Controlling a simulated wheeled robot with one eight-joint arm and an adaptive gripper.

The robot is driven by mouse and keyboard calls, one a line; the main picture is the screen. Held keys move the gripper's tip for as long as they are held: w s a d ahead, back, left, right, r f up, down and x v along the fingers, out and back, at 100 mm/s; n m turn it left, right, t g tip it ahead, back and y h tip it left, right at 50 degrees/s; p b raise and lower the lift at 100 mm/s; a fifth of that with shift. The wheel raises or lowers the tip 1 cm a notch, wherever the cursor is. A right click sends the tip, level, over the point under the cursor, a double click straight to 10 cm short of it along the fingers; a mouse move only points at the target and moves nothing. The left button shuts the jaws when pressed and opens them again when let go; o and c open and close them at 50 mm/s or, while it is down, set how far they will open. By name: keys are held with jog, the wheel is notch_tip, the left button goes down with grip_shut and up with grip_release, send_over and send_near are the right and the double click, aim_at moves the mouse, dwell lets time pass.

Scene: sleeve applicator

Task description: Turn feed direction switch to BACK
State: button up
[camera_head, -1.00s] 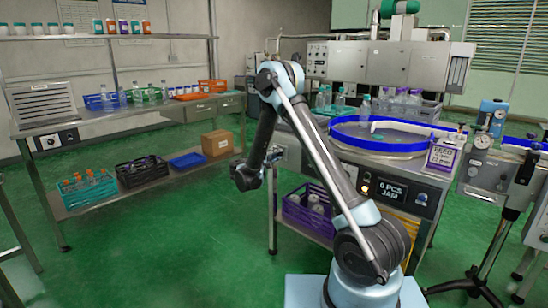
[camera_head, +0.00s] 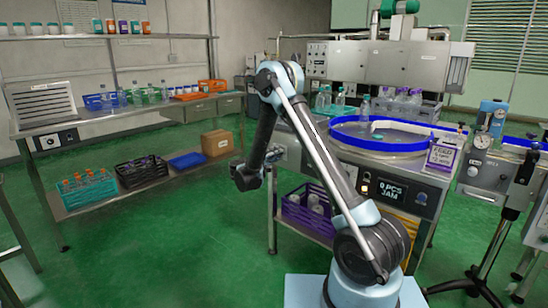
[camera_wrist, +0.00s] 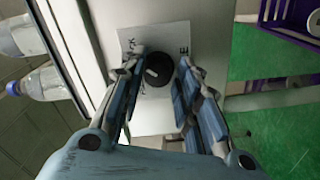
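The feed direction switch is a round black knob (camera_wrist: 158,69) with a pale pointer mark, on a white label (camera_wrist: 172,45) fixed to a pale panel. The label's lettering is partly hidden by my fingers and too small to read fully. In the wrist view my gripper (camera_wrist: 158,88) is open, with one finger on each side of the knob and gaps showing between. In the head view my gripper (camera_head: 247,174) is at the left side of the machine with the round blue-rimmed table (camera_head: 345,136); the knob is hidden there.
A display reading "0 PCS JAM" (camera_head: 391,192) is on the machine's front. A purple crate (camera_head: 294,212) stands on its lower shelf and also shows in the wrist view (camera_wrist: 290,14). Clear bottles (camera_wrist: 42,84) lie left of the panel. Green floor is free to the left.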

jog(key=shift+o, duration=0.8)
jog(key=shift+s+a, duration=0.1)
jog(key=v, duration=1.1)
jog(key=shift+s+a, duration=0.25)
jog(key=shift+a, duration=0.05)
jog(key=shift+d, duration=0.1)
